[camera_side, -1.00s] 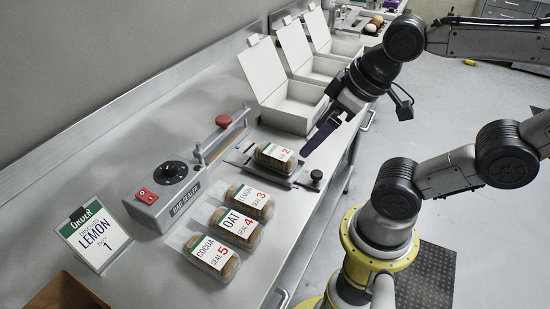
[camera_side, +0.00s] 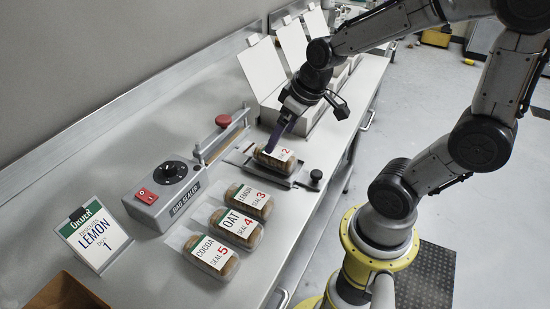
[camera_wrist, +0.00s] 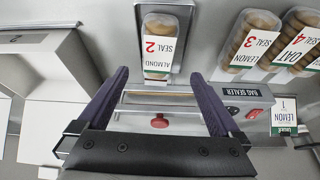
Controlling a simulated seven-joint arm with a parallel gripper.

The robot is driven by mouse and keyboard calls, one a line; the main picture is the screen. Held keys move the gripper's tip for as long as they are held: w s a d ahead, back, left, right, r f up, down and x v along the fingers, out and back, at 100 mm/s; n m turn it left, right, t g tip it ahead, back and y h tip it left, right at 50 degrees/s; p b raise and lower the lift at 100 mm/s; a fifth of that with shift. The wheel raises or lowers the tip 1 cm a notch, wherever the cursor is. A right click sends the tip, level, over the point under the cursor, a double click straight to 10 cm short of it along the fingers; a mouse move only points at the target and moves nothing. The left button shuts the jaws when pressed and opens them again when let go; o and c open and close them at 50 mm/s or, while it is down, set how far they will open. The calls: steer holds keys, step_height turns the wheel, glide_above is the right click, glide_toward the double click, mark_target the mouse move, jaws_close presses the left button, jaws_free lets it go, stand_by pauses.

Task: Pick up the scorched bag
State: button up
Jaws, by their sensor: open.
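An almond bag (camera_side: 272,160) marked "SEAL 2" lies on the bag sealer's small tray (camera_side: 297,181); it also shows in the wrist view (camera_wrist: 162,45). Lemon "SEAL 3" (camera_side: 250,199), oat "SEAL 4" (camera_side: 236,226) and cocoa "SEAL 5" (camera_side: 212,253) bags lie in a row on the bench. I cannot make out a scorch mark on any bag. My gripper (camera_side: 276,136) is open and empty, above and beside the almond bag. In the wrist view my gripper (camera_wrist: 159,75) has its fingers apart, with the almond bag just beyond the gap between the tips.
The bag sealer (camera_side: 170,195), with a dial and red knob (camera_side: 223,121), stands left of the tray. White lidded boxes (camera_side: 264,66) stand open behind my gripper. An order card (camera_side: 94,236) reads "LEMON 1". A brown bin (camera_side: 68,293) sits at the lower left.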

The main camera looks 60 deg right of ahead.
mark_target(276, 151)
steer(key=shift+s+x, duration=0.15)
steer(key=shift+x, duration=1.3)
steer(key=shift+s+x, duration=0.15)
steer(key=shift+x, duration=1.35)
steer(key=shift+d+f, duration=0.1)
steer(key=shift+f, duration=0.25)
jaws_close()
steer(key=shift+r, duration=0.1)
